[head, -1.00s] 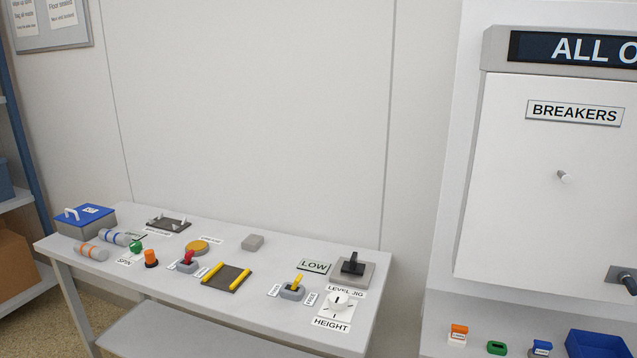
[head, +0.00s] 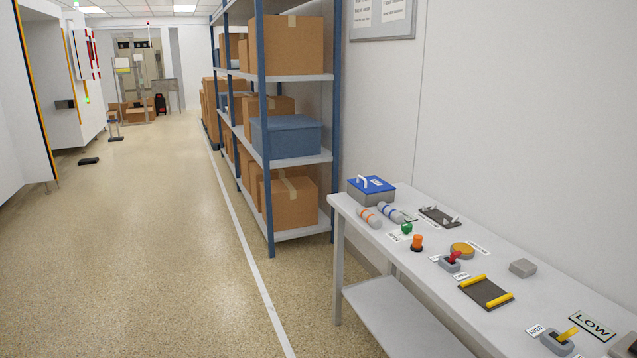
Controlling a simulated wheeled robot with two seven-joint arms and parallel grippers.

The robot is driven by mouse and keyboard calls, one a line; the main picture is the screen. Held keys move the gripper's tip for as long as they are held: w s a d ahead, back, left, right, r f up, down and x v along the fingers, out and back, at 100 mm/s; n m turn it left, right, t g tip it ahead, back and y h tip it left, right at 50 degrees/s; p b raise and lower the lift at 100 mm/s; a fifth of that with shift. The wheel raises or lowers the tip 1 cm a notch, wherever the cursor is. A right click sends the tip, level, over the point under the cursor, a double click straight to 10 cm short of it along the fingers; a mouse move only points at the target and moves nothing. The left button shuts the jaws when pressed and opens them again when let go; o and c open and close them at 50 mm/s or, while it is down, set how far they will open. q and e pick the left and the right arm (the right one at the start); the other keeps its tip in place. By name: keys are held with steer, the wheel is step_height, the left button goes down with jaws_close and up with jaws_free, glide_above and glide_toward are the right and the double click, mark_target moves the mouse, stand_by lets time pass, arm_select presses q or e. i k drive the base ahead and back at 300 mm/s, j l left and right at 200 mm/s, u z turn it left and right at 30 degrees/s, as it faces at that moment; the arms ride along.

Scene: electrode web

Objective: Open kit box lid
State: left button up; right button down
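The kit box (head: 371,197) is a small grey box with a blue lid (head: 372,184) and a white handle on top. It stands at the far left corner of the white table (head: 447,290). The lid sits on the box and looks shut. Neither of my grippers is in the head view, so nothing of mine is seen touching the box.
Two banded cylinders (head: 369,217) lie just in front of the box. Knobs, a red lever (head: 452,258) and a yellow-edged plate (head: 486,292) cover the tabletop to the right. A blue-framed shelf (head: 270,130) with cartons stands behind left. The floor (head: 170,250) at left is open.

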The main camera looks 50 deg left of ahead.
mark_target(368, 184)
steer(key=u, duration=1.3)
steer(key=z, duration=0.45)
steer(key=i+j+z, duration=0.15)
steer(key=z, duration=0.15)
steer(key=i+j+z, duration=0.1)
steer(key=j+z, duration=0.15)
steer(key=i+j+z, duration=0.1)
steer(key=j+z, duration=0.2)
steer(key=i+j+z, duration=0.25)
steer(key=j, duration=0.8)
steer(key=j+z, duration=0.25)
steer(key=j, duration=3)
steer(key=i, duration=0.05)
